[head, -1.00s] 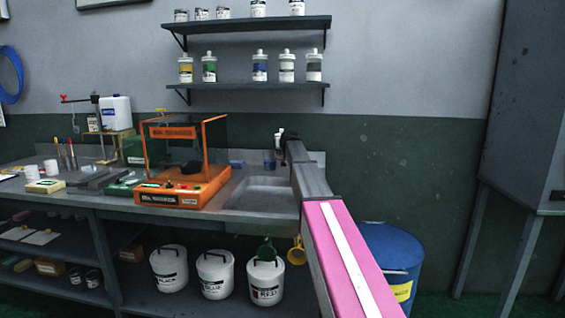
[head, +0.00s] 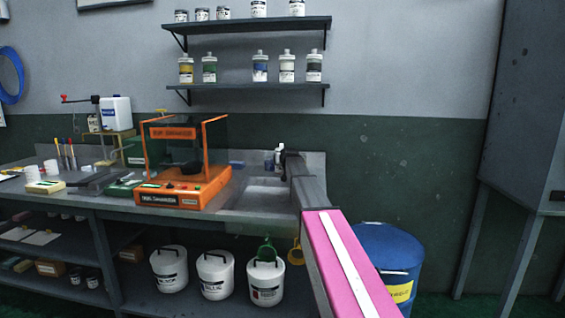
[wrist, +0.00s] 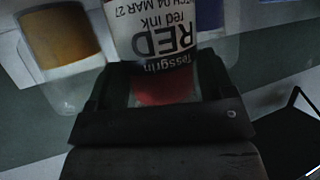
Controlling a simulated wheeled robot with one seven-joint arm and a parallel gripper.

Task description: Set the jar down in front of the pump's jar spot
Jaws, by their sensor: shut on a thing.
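The jar (wrist: 155,32) has a white label reading "RED red ink", upside down in the wrist view, and red at its end. My gripper (wrist: 163,88) is shut on it. In the head view my gripper (head: 286,152) is in front of the wall above the sink, with the pale jar (head: 278,154) showing beside it, partly hidden. A stand with a red-tipped lever (head: 82,98) is at the far left of the bench, perhaps the pump; its jar spot cannot be made out.
An orange-framed machine with clear panels (head: 185,160) stands on the bench (head: 120,207) between my gripper and the lever stand. A white jug (head: 116,113) is beside the stand. Several bottles line the lower wall shelf (head: 245,86). A blue drum (head: 388,247) stands at right.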

